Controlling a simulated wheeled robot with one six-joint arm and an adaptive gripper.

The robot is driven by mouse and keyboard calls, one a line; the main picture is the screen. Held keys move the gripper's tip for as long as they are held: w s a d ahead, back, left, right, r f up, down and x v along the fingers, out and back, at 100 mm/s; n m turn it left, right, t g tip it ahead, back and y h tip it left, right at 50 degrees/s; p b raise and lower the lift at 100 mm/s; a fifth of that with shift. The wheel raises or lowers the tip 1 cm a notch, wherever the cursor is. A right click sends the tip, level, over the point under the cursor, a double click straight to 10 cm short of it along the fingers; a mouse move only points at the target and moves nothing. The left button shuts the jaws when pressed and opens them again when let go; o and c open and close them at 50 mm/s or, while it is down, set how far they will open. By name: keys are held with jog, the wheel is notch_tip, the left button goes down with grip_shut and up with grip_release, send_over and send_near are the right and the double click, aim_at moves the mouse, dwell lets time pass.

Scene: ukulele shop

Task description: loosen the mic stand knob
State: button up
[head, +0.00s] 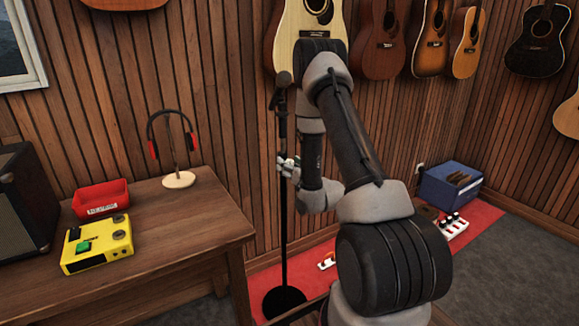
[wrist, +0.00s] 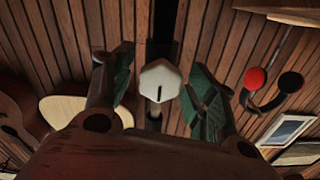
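The mic stand (head: 284,225) stands upright on a round black base, with a microphone (head: 284,79) at its top. My gripper (head: 287,165) is at the pole, about halfway up. In the wrist view, the pale hexagonal knob (wrist: 160,80) with a dark line on its face sits in front of the black pole (wrist: 165,22). My gripper's green-padded fingers (wrist: 160,72) are spread to either side of the knob, with a visible gap on both sides. The knob is too small and partly covered to make out clearly in the head view.
A wooden table (head: 190,225) at left holds a yellow pedal box (head: 97,245), a red bin (head: 101,198) and a headphone stand (head: 178,180). Guitars (head: 380,40) hang on the wall behind. A blue crate (head: 450,186) and pedals lie on the red mat at right.

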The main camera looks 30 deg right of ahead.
jog(key=c, duration=0.9)
jog(key=shift+o, duration=0.2)
jog(key=n, duration=0.4)
jog(key=shift+n, duration=0.4)
jog(key=o, duration=1.1)
jog(key=shift+c, duration=0.2)
jog(key=s, duration=0.7)
jog(key=shift+s+d, duration=0.15)
jog(key=shift+s, duration=0.15)
